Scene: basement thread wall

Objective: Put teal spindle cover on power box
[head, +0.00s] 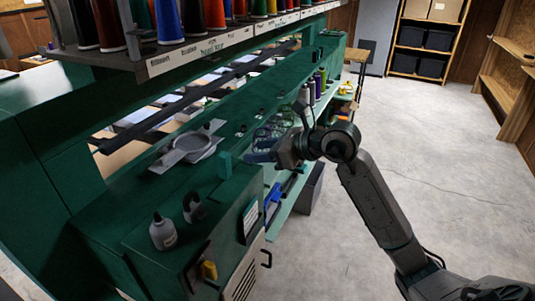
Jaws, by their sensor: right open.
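A small teal-green upright piece (224,165), which looks like the spindle cover, stands at the back corner of the power box; its colour nearly matches the machine, so I cannot be sure. The power box (225,208) is the green cabinet at the lower left, with a yellow switch on its front. My right gripper (258,156) reaches in from the right, just right of the teal piece and apart from it. It is open, with nothing visible between its fingers. My left gripper is not in view.
A white bottle (163,233) and a dark roll (194,208) stand on the power box top. A grey round bracket (188,149) lies on the machine ledge. A rack of thread spools (190,50) hangs above. The concrete floor (400,120) at right is clear.

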